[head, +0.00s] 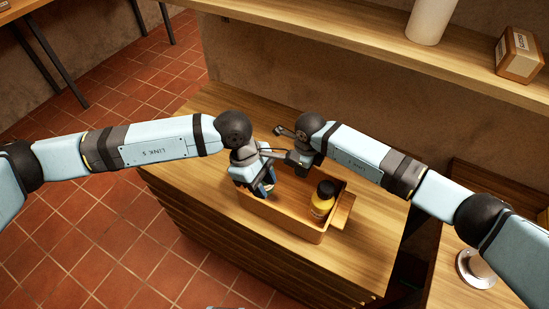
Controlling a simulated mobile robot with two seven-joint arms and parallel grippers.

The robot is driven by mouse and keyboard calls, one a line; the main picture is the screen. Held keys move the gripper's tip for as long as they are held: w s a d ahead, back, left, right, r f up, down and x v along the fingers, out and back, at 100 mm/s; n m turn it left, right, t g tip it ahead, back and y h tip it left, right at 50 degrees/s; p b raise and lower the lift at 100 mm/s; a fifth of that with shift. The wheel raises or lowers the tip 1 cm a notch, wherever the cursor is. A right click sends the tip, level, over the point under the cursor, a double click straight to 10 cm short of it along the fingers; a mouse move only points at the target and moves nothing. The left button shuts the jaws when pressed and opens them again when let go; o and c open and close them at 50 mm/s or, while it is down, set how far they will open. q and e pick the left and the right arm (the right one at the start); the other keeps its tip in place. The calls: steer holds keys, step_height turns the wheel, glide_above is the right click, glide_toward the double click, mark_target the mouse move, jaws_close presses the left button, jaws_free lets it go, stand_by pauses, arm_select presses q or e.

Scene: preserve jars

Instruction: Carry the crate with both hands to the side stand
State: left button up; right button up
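An orange-brown wooden crate (285,218) stands on the slatted wooden counter in the middle of the view, with a handle ledge on its right end. A yellow jar with a black lid (322,203) stands upright inside it, at the right. My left gripper (266,187) points down at the crate's left part and hides much of that end; whether its fingers grip anything is unclear. My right gripper (284,144) is above the crate's far side, beside the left wrist and partly hidden by it. Its fingers seem apart from the crate's right handle. The side stand cannot be identified for sure.
A shelf (390,50) runs behind the counter (190,170), with a white cylinder (431,20) and a small box (519,55) on it. Another wooden surface with a round metal piece (476,268) is at lower right. Tiled floor (90,240) lies open at left.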

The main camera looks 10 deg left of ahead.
step_height(320, 180, up, 11)
steer(key=shift+f, duration=0.2)
steer(key=shift+s+f, duration=0.1)
steer(key=shift+s, duration=0.05)
stand_by(0.3)
